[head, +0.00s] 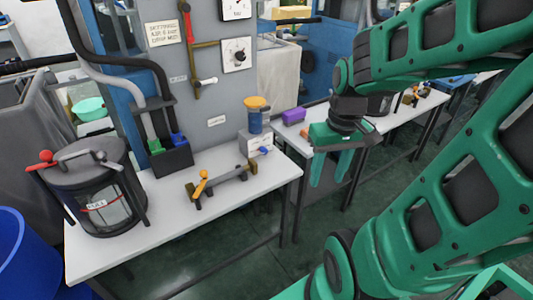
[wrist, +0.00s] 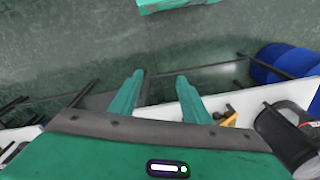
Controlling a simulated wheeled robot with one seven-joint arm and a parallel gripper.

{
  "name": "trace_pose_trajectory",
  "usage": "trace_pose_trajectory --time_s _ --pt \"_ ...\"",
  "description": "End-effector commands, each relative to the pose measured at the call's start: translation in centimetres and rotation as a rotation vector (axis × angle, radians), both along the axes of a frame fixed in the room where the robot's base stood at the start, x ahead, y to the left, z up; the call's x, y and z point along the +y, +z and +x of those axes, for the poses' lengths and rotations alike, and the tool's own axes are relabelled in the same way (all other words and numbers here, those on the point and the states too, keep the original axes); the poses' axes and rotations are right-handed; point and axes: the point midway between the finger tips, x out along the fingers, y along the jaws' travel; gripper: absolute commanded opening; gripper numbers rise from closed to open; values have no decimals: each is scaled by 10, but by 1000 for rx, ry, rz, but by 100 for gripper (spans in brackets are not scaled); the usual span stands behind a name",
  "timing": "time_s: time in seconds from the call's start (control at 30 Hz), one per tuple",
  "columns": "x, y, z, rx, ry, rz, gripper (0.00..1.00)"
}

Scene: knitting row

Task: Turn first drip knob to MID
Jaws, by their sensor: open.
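A small unit (head: 257,125) with a yellow cap, a blue clear cup and a pale grey body stands at the right rear of the near white table. A small blue knob (head: 264,150) is on its front; its setting marks are too small to read. A square white dial plate with a round dark knob (head: 239,54) is on the wall panel above. I cannot tell which is the first drip knob. My gripper (head: 330,172) is open and empty, pointing down to the right of the capped unit, apart from it. Its fingers (wrist: 160,77) show over the floor in the wrist view.
The near white table (head: 150,235) bears a dark lidded pot (head: 97,185) and a yellow-knobbed lever bar (head: 222,181). A second table with a purple block (head: 294,116) stands behind my gripper. A blue drum (head: 22,255) is at lower left.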

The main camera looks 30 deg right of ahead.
Motion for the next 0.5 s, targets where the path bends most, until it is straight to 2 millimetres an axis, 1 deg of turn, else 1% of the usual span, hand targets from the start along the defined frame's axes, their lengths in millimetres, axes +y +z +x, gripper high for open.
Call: trace_pose_trajectory --time_s 0.03,0.2,0.3,0.5 --pt "-1 -11 16 -14 65 6 43" --pt "4 -46 75 -119 313 27 43" --pt "9 -67 108 -195 439 46 43" --pt "23 -106 168 -384 632 82 43"
